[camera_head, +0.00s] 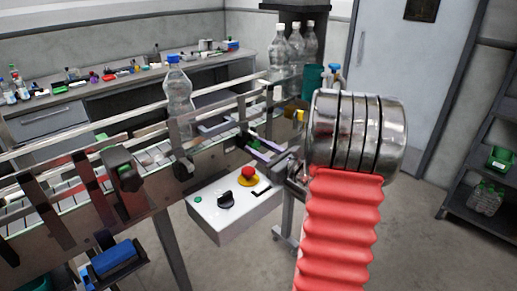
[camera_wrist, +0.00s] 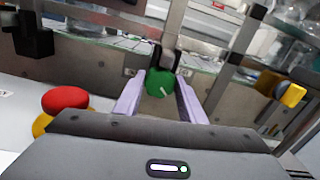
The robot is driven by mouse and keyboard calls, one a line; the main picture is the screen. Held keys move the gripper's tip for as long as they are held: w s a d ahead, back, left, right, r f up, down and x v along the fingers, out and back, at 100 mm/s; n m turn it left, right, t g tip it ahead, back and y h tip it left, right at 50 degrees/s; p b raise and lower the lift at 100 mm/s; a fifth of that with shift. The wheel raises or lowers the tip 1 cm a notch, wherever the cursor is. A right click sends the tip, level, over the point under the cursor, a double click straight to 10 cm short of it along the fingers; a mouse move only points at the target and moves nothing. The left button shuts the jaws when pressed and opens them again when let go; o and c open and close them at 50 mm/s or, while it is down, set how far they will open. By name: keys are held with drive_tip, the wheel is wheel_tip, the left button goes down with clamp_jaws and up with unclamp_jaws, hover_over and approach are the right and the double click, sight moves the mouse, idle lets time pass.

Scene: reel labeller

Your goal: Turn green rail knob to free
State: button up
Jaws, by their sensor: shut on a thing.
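In the head view my gripper (camera_head: 256,146) reaches the conveyor's side from the right.
A white control box (camera_head: 232,211) with a red stop button (camera_head: 249,172) and a black switch sits below the gripper. A yellow knob (camera_wrist: 293,94) is to the right in the wrist view. A clear bottle (camera_head: 178,95) with a blue cap stands on the conveyor (camera_head: 150,185).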

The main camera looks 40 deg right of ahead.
drive_tip(key=shift+n, duration=0.5)
drive_tip(key=o, duration=1)
drive_tip(key=shift+o, duration=0.2)
drive_tip(key=s, duration=1.3)
drive_tip(key=shift+s+d, duration=0.15)
drive_tip(key=shift+s, duration=0.25)
